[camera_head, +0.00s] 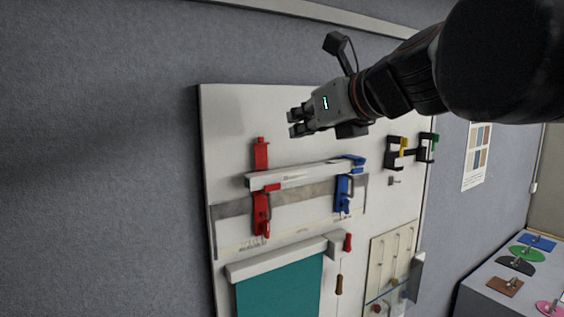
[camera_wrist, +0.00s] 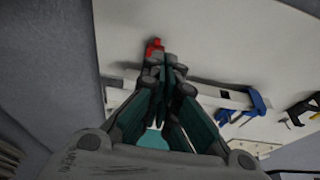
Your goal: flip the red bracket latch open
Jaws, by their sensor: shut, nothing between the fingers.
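The red bracket latch (camera_head: 261,212) is mounted on a white wall board, with a red upper part standing above a white bar and a longer red part hanging below it. In the wrist view only its red tip (camera_wrist: 153,47) shows; my fingers hide the rest. My gripper (camera_head: 292,123) is shut and empty, in front of the board, above and to the right of the red latch in the head view. It also shows in the wrist view (camera_wrist: 166,62), fingertips together beside the red tip. I cannot tell its distance from the board.
A blue bracket latch (camera_head: 342,193) holds the right part of the white bar (camera_head: 300,174). Black hooks (camera_head: 397,153) are farther right. Below are a teal sheet (camera_head: 280,290) and a small panel (camera_head: 390,262). Bare grey wall (camera_head: 100,160) lies left.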

